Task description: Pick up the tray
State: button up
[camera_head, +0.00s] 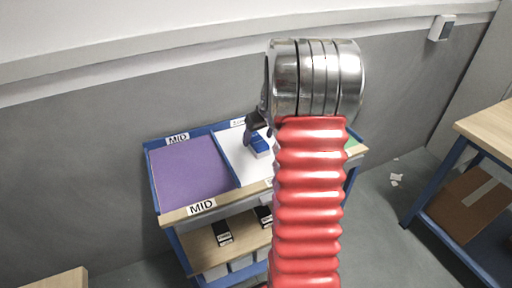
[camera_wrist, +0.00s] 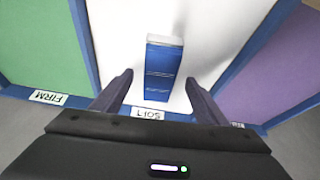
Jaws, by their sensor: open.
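A small blue block-like object with a pale end (camera_wrist: 160,75) lies on the white section (camera_wrist: 215,30) of the cart top. It is the only thing between my fingers and may be the tray; I cannot tell for sure. It also shows in the head view (camera_head: 258,146). My gripper (camera_wrist: 158,80) is open, with one dark finger to each side of the blue object. The fingers look apart from it; their height above the surface is unclear. In the head view my gripper (camera_head: 255,127) is partly hidden behind my arm.
The cart top has a purple section (camera_head: 190,174) marked MID and a green section (camera_wrist: 35,40) marked FIRM, split by blue dividers. Dark labelled boxes (camera_head: 222,233) stand on the shelf below. A wooden-topped table (camera_head: 490,128) is at right. A grey wall is behind.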

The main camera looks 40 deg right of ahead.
aim_at(257, 140)
jog(key=shift+x, duration=1.9)
jog(key=shift+c, duration=0.3)
jog(key=c, duration=1.1)
